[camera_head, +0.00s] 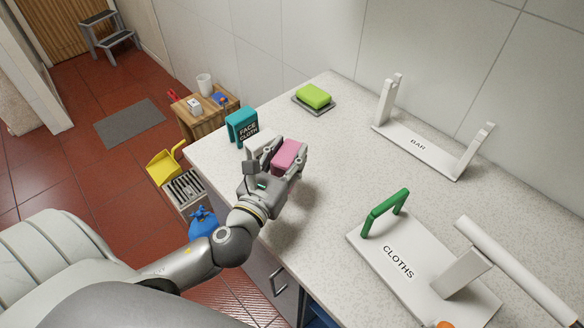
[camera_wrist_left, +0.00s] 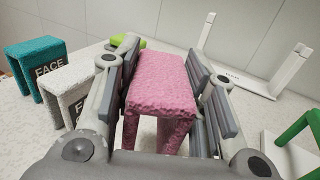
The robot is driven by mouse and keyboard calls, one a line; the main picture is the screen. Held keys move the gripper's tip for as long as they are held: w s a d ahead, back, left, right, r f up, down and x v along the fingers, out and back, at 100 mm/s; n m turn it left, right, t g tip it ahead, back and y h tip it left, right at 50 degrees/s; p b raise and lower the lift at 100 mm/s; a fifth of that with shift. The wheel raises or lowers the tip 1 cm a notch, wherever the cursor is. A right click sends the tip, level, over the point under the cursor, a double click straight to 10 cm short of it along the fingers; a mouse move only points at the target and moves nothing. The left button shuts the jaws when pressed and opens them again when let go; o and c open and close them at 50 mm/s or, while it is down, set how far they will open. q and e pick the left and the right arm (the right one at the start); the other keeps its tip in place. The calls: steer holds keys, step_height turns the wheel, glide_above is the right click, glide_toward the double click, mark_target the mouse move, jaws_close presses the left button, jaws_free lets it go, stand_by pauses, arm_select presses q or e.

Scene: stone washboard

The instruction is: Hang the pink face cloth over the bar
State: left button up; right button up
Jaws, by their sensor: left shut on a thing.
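My left gripper (camera_head: 279,160) is shut on the pink face cloth (camera_head: 289,154), above the counter's left part. In the left wrist view the pink cloth (camera_wrist_left: 160,82) is a folded inverted-U shape between the two fingers (camera_wrist_left: 165,90). The stand labelled BAR (camera_head: 418,144) is at the back right of the gripper, apart from it. It has two upright posts, and I see no rod between them. My right gripper is not in view.
A teal folded cloth (camera_head: 242,126) labelled FACE CLOTH stands beside the gripper; a white one (camera_wrist_left: 70,92) stands next to it. A green sponge (camera_head: 314,95) sits on a dish behind. The CLOTHS rack (camera_head: 380,255) holds a green cloth (camera_head: 385,211). The mid-counter is clear.

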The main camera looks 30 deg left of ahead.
arm_select(q)
steer(key=shift+w+f, duration=0.75)
steer(key=shift+f, duration=0.2)
step_height(320, 180, down, 3)
steer(key=shift+w+f+b, duration=0.15)
steer(key=shift+f+b, duration=0.05)
steer(key=shift+b, duration=0.25)
steer(key=shift+f, duration=0.2)
steer(key=o, duration=1)
steer(key=shift+r, duration=0.1)
steer(key=shift+r, duration=0.1)
